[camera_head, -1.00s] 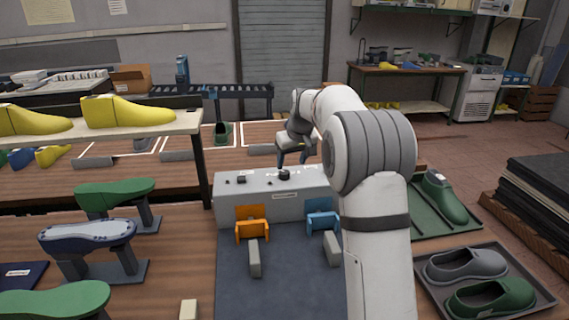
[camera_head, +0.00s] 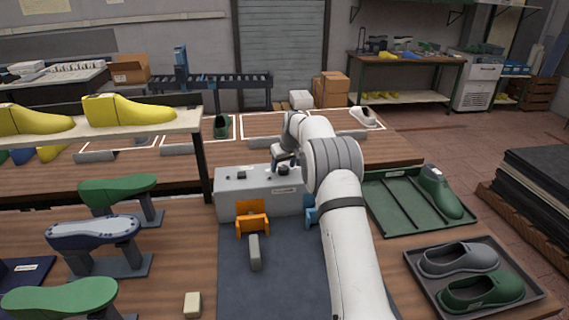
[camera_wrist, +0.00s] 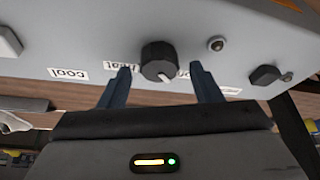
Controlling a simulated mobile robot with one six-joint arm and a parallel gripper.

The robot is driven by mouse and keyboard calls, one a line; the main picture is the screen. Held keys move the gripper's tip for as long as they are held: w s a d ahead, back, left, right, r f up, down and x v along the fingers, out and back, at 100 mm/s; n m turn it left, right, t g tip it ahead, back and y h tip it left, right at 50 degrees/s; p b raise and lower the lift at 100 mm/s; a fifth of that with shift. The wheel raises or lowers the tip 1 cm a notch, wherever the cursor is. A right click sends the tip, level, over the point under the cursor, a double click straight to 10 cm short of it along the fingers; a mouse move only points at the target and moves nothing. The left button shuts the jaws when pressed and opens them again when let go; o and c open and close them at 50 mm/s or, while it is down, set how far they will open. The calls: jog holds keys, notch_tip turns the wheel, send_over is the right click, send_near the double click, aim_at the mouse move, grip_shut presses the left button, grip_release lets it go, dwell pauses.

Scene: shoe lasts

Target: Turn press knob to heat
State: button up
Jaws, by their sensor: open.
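The press is a grey control box (camera_head: 235,203) on the bench, with small controls on top. Its black round press knob (camera_wrist: 157,57) shows in the wrist view, with a white pointer mark at its lower edge. A "heat" label (camera_wrist: 120,68) is partly hidden behind the left finger; a "cool" label (camera_wrist: 67,74) sits farther left. My gripper (camera_wrist: 161,82) is open, its fingers on either side of the knob in the picture; contact cannot be made out. In the head view my gripper (camera_head: 284,163) is just above the box, at the knob (camera_head: 284,170).
Another black knob (camera_wrist: 264,75) and a silver button (camera_wrist: 216,43) are nearby on the panel. An orange bracket (camera_head: 252,222) stands before the box. A green tray (camera_head: 385,205) and a dark shoe tray (camera_head: 525,287) lie right; a shelf with yellow lasts (camera_head: 125,110) stands left.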

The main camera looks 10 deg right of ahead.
jog(key=shift+f, duration=0.15)
jog(key=c, duration=1)
